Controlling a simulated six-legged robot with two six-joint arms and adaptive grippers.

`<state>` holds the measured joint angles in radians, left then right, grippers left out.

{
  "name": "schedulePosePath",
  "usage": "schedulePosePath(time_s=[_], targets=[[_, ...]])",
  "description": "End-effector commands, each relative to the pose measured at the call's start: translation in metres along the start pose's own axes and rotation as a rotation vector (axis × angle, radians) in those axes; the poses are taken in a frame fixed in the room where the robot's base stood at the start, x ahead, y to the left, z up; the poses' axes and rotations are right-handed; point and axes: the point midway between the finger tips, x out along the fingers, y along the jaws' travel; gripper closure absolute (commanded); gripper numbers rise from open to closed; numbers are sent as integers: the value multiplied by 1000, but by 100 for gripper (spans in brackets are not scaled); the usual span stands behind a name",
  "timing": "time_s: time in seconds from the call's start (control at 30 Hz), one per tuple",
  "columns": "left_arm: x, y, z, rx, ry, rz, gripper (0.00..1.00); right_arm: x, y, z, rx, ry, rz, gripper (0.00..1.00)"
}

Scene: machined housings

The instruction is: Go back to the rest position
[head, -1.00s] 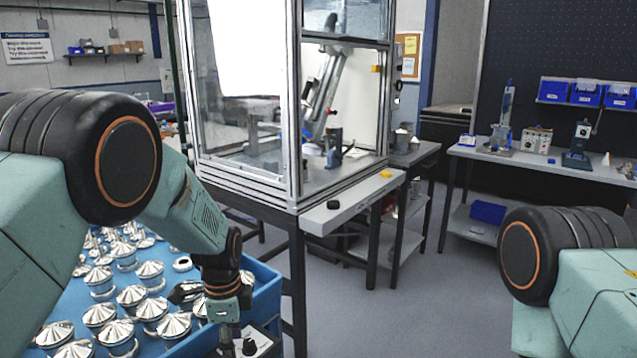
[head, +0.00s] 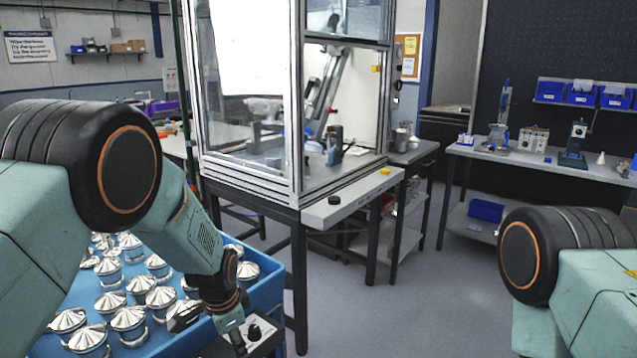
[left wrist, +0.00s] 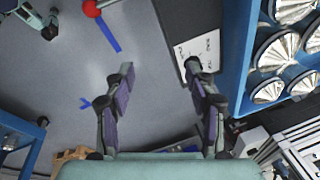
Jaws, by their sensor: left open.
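My left gripper (left wrist: 160,68) is open and empty in the left wrist view, its two fingers apart over the grey floor. In the head view my left arm bends down over the right part of a blue bin (head: 268,292), and its gripper end is low and hard to make out. The bin holds several shiny metal housings with conical tops (head: 130,318). The bin's blue wall (left wrist: 243,60) and some housings (left wrist: 282,52) also show at the right of the left wrist view. My right gripper is out of view; only part of my right arm shows.
A glass-walled machine enclosure (head: 295,110) on a dark-legged stand is ahead. A workbench (head: 540,164) stands at the right. The floor (head: 400,290) between is clear.

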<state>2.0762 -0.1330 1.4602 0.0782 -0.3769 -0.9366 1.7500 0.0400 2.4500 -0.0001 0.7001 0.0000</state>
Motion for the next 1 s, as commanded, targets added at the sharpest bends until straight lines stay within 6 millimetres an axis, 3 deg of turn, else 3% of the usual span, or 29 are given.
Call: schedulePosePath(time_s=[0.17, 0.27, 0.43, 0.7, 0.8, 0.9, 1.0], targets=[[41, 36, 43, -285, 30, -48, 45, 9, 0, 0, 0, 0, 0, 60], [67, 71, 79, -470, 47, -61, 45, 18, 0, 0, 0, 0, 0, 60], [98, 151, 149, -762, 46, -44, 45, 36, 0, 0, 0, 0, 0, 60], [103, 285, 247, -1008, -81, 50, 45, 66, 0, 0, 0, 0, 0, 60], [100, 320, 270, -1017, -156, 94, 45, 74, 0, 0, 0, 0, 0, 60], [105, 340, 284, -1028, -202, 120, 45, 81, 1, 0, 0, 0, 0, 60], [108, 346, 288, -1029, -214, 127, 45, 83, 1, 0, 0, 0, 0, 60]])
